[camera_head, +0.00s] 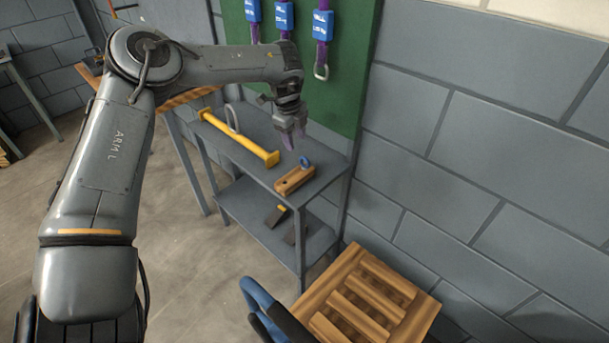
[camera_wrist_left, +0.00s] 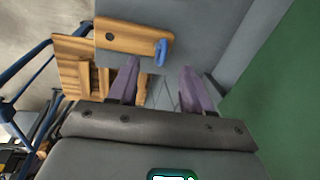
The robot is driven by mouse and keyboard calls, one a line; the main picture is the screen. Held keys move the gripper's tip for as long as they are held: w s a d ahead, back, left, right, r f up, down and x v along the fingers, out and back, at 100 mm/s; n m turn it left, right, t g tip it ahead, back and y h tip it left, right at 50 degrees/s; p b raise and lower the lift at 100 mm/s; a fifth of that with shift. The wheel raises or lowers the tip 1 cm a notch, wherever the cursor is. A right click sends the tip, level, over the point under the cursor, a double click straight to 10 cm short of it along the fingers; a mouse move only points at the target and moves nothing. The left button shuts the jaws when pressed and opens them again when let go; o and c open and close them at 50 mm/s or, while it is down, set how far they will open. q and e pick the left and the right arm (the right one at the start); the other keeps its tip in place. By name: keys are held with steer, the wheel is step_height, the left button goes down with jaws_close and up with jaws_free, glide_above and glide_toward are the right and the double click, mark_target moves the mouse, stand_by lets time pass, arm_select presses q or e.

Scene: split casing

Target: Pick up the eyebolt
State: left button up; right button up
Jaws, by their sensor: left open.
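The blue eyebolt (camera_head: 305,162) stands upright in a wooden block (camera_head: 291,182) near the right end of the grey bench top. It also shows in the left wrist view (camera_wrist_left: 161,52), at the right end of the block (camera_wrist_left: 120,36), where a dark empty hole shows toward the other end. My left gripper (camera_head: 292,140) is above the bench, a little up and left of the eyebolt in the head view. Its two purple fingers (camera_wrist_left: 160,82) are apart with nothing between them, and the eyebolt is just beyond their tips. My right gripper is not in view.
A yellow bar (camera_head: 240,138) with a grey loop lies on the bench (camera_head: 262,178) left of the block. A green panel (camera_head: 345,70) with hanging blue-tagged slings rises behind. A slatted wooden pallet (camera_head: 375,300) stands in front at right. Dark parts lie on the lower shelf (camera_head: 262,212).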

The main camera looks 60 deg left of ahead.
mark_target(303, 157)
arm_select(q)
steer(key=shift+w+d+f+b, duration=0.1)
steer(key=shift+w+f+b, duration=0.3)
steer(key=shift+f, duration=0.35)
steer(key=shift+w+d+f+b, duration=0.15)
steer(key=shift+w+f+b, duration=0.25)
steer(key=shift+f, duration=0.35)
steer(key=shift+w+d+f+b, duration=0.1)
steer(key=shift+w+f+b, duration=0.15)
steer(key=shift+f+b, duration=0.35)
step_height(303, 157, down, 4)
steer(key=shift+w+a+f+b, duration=0.15)
steer(key=shift+f+b, duration=0.1)
steer(key=shift+b, duration=0.65)
steer(key=shift+w+f, duration=0.1)
steer(key=shift+f, duration=0.4)
steer(key=shift+c, duration=0.7)
jaws_close()
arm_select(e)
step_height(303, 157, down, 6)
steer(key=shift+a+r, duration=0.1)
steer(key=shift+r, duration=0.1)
